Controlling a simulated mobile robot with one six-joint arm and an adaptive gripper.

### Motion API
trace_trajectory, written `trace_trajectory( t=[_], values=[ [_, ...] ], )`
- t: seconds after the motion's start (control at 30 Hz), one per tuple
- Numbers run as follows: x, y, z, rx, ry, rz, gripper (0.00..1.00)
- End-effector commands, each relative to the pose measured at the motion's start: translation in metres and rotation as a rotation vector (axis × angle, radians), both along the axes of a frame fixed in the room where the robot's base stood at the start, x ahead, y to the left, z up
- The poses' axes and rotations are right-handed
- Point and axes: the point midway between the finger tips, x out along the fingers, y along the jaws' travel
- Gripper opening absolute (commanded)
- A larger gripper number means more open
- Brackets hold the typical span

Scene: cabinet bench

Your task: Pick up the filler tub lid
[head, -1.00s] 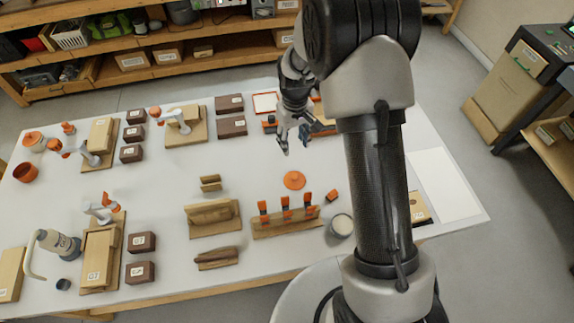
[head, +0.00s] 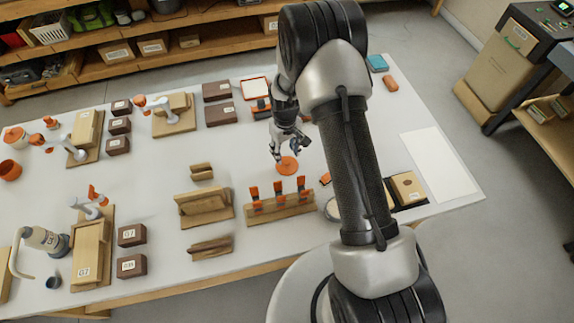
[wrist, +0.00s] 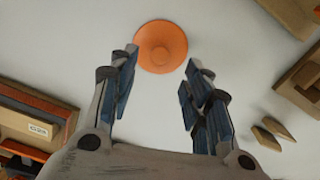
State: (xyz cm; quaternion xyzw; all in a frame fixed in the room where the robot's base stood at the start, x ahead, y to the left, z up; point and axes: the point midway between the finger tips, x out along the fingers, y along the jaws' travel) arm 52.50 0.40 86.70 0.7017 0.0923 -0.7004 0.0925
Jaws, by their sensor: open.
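The filler tub lid is an orange disc (head: 287,166) lying flat on the white table, behind the wooden block with orange clips. My gripper (head: 288,153) is open and empty just above and behind the lid in the head view.
The wooden block with orange clips (head: 280,205) stands in front of the lid. A pale round tub (head: 332,210) is partly hidden by my arm. A wooden holder (head: 205,208) stands to the left. The table between lid and holder is clear.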

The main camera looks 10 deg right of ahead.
Motion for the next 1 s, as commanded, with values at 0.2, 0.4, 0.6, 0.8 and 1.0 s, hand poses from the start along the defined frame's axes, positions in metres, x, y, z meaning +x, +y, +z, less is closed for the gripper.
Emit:
trace_trajectory(
  t=[0.2, 0.4, 0.6, 0.8, 1.0],
  values=[
    [-0.005, -0.003, -0.037, 0.0, 0.004, 0.0, 0.44],
    [-0.004, -0.002, -0.041, 0.0, 0.001, 0.0, 0.44],
    [-0.004, -0.002, -0.04, 0.0, 0.001, 0.0, 0.36],
    [-0.004, -0.002, -0.04, 0.0, 0.001, 0.0, 0.23],
    [-0.004, -0.002, -0.04, 0.0, 0.001, 0.0, 0.1]
  ],
)
